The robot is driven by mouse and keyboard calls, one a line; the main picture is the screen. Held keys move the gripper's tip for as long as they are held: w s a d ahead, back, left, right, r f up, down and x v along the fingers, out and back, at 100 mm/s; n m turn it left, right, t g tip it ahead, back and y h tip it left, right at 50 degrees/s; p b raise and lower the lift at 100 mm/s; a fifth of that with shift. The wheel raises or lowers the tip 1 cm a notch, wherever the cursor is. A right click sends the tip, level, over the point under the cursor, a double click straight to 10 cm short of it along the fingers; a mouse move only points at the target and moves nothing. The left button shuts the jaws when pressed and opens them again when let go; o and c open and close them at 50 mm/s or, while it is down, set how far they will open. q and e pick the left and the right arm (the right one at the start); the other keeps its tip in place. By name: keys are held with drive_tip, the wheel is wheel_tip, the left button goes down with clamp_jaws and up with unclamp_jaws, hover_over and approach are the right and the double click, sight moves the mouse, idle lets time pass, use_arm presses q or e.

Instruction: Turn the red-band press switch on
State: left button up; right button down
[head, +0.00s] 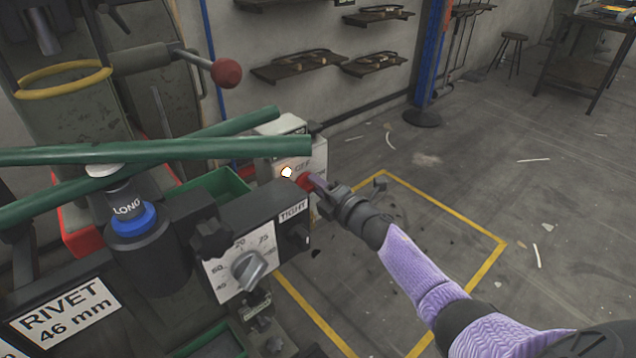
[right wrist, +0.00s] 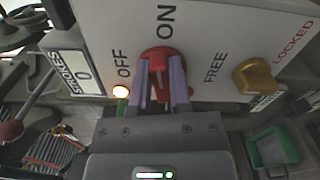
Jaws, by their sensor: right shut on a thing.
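The red switch knob (right wrist: 160,60) sits on a pale panel (right wrist: 215,25) marked ON above it and OFF to its left in the right wrist view. My right gripper (right wrist: 162,80) is shut on the knob, with one purple finger on each side of it. The knob's grip runs roughly up and down between the fingers, but its exact pointing is partly hidden. In the head view my right gripper (head: 316,182) reaches the red knob (head: 304,181) from the right. A lamp (right wrist: 121,91) glows beside OFF. My left gripper is not in view.
A yellow knob (right wrist: 257,76) between FREE and LOCKED is on the same panel. Green bars (head: 160,150) cross the press. A dial (head: 248,268) and a TIGHT plate (head: 293,211) are below. Floor inside the yellow lines (head: 450,210) is mostly open.

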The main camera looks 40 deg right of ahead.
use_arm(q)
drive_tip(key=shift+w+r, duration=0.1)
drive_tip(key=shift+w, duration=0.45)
use_arm(e)
drive_tip(key=shift+f+m, duration=0.15)
drive_tip(key=shift+m, duration=0.95)
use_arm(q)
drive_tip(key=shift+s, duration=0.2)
use_arm(e)
drive_tip(key=c, duration=0.6)
unclamp_jaws()
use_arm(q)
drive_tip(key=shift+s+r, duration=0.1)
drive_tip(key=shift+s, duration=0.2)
use_arm(e)
drive_tip(key=shift+o, duration=0.2)
